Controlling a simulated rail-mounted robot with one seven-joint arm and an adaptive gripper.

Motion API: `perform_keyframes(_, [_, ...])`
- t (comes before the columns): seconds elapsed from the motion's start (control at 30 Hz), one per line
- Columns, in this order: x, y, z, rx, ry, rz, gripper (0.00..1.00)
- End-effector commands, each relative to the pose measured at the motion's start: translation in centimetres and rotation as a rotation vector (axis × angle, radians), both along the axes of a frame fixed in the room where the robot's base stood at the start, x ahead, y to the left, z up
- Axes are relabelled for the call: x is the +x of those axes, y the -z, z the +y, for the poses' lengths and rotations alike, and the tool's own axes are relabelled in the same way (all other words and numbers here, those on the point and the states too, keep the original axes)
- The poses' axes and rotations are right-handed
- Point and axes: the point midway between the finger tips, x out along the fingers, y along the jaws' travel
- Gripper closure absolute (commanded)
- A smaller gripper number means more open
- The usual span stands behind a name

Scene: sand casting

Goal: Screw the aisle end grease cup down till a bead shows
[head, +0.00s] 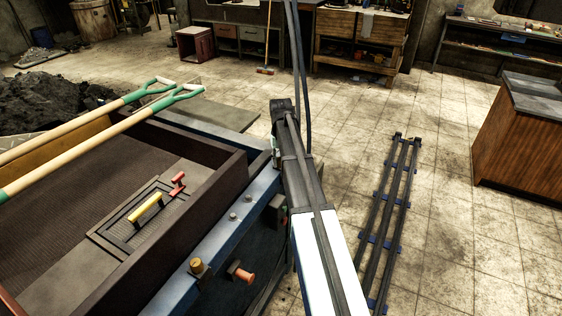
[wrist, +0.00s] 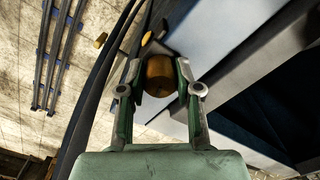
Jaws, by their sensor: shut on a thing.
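A brass-coloured grease cup (wrist: 159,82) shows in the wrist view, at the edge of the blue-grey frame. My gripper (wrist: 159,67) is shut on it, with one green-sided finger on each side. The cup's underside and any bead of grease there are hidden. In the head view my arm hides the gripper and the held cup. Another brass cup (head: 198,268) stands on the near part of the blue frame (head: 222,248) in the head view, apart from my gripper.
An orange-red knob (head: 241,272) sticks out from the frame's side. Two green-handled shovels (head: 100,122) lie across the dark-walled bin (head: 192,207), where a yellow-handled plate (head: 140,222) lies. Dark rails (head: 394,205) lie on the floor to the right; the tiled floor beyond is open.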

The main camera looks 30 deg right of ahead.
Motion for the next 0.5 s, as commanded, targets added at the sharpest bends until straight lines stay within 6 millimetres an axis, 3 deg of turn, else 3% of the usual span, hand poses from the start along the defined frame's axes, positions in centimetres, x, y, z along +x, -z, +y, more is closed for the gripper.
perform_keyframes(0.5, [-0.05, 0.09, 0.08, 0.001, 0.191, 0.002, 1.00])
